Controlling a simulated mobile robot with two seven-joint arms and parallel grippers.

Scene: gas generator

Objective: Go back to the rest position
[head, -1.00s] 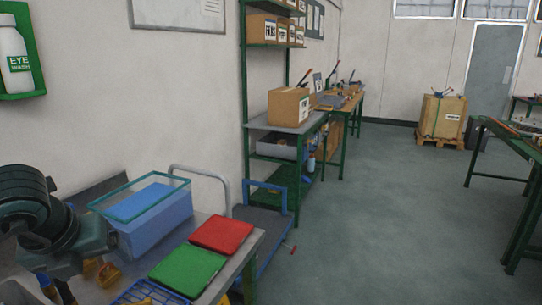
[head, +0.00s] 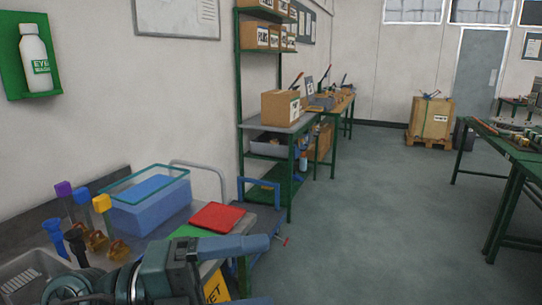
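My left arm comes in at the bottom left, over the near bench. Its dark teal end carries two blue-grey fingers that point right, the lower one cut off by the frame's bottom edge. This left gripper (head: 250,275) looks open, with a gap between its fingers and nothing held in it. It is in front of the bench's right end, below the red tray in the picture. My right gripper is not in view.
The near bench holds a blue glass-like tank (head: 148,202), a red tray (head: 222,217), a partly hidden green tray (head: 186,231) and several colour-topped items. A blue trolley (head: 262,220) stands beyond. The floor (head: 370,240) is open between the shelves and the right table (head: 515,184).

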